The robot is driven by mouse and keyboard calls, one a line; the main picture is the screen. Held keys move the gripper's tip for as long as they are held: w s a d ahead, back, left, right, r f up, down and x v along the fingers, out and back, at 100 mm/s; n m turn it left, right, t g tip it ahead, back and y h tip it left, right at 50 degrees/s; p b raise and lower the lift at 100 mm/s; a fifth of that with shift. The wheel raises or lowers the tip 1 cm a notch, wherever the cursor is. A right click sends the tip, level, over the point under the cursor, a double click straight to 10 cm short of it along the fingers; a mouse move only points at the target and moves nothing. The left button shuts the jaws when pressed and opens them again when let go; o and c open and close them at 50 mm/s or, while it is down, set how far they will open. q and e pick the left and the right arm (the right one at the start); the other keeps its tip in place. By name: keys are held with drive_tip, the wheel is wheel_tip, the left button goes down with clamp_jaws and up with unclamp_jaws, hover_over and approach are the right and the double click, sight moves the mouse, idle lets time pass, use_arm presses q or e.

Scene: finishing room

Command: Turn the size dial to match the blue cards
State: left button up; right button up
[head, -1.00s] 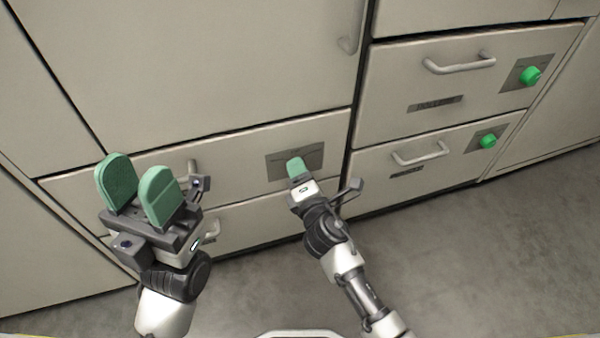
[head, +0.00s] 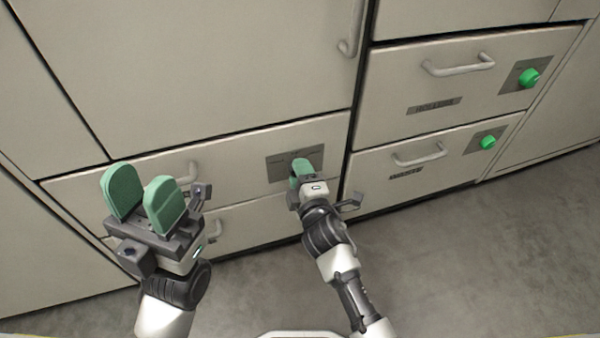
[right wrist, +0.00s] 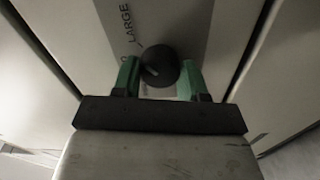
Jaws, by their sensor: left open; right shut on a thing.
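The size dial is a dark round knob (right wrist: 160,60) on a grey plate (right wrist: 195,30) printed with the word LARGE, in the right wrist view. A pale mark on the knob points to the lower left in that view, toward a partly hidden label. My right gripper (right wrist: 158,74) is shut on the knob, a green finger on each side. In the head view the plate (head: 277,171) is on a drawer front, and my right gripper (head: 303,169) hides the knob. My left gripper (head: 143,190) is open and empty in front of the left cabinet. No blue cards are in view.
Two drawers on the right have green knobs, an upper one (head: 529,78) and a lower one (head: 488,142), and bar handles (head: 459,65). Another handle (head: 183,175) is behind my left gripper. The grey floor (head: 450,270) at the lower right is clear.

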idle(0.3)
drive_tip(key=o, duration=0.9)
drive_tip(key=shift+s, duration=0.1)
drive_tip(key=p+v, duration=0.2)
drive_tip(key=v, duration=0.8)
drive_tip(key=shift+s+d+p, duration=0.15)
drive_tip(key=shift+s+p, duration=0.15)
